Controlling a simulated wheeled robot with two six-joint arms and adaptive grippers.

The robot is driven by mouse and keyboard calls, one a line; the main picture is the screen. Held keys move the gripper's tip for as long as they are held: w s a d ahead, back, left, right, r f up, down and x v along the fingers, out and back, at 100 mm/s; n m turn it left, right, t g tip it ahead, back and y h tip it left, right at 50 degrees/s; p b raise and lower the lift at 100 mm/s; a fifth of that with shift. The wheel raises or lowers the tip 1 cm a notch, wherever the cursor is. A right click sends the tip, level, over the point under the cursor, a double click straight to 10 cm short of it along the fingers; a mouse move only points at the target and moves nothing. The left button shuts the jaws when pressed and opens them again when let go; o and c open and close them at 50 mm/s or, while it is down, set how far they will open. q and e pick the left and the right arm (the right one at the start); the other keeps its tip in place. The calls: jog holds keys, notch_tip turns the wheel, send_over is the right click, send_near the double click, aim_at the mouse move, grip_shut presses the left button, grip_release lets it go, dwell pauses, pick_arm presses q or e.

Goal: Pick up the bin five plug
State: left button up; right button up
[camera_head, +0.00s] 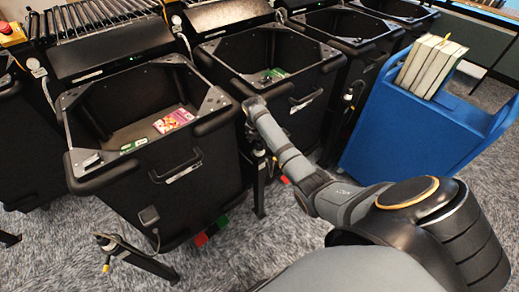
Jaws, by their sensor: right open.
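Several black bins stand in a row, with small dark sockets and cables on their fronts and on the posts between them. A plug with a yellow tip (106,264) hangs from the low bracket at the front left. Another dark plug with a cable (348,98) is at the post by the blue cart. I cannot tell which plug belongs to bin five. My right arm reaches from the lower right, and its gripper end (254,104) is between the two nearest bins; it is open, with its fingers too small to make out. My left gripper is not in view.
The nearest bin (190,160) holds a pink box (174,121) and a green item. The second bin (306,82) holds a green item. A blue cart (400,130) with several books (430,65) stands at the right. Posts and brackets stick out over the grey carpet.

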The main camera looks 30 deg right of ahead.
aim_at(261, 145)
jog(key=x, duration=0.5)
jog(key=shift+w+a+f+b, duration=0.1)
jog(key=shift+a+f+b, duration=0.15)
jog(key=shift+b, duration=0.15)
jog(key=shift+r, duration=0.15)
jog(key=shift+c, duration=1.4)
grip_shut()
jog(key=shift+s+r, duration=0.45)
jog(key=shift+s, duration=0.05)
notch_tip(261, 145, up, 6)
jog(key=shift+w+p, duration=0.1)
jog(key=shift+p, duration=0.3)
jog(key=s+d+p, duration=0.1)
jog(key=s, duration=1.8)
jog(key=shift+d, duration=0.25)
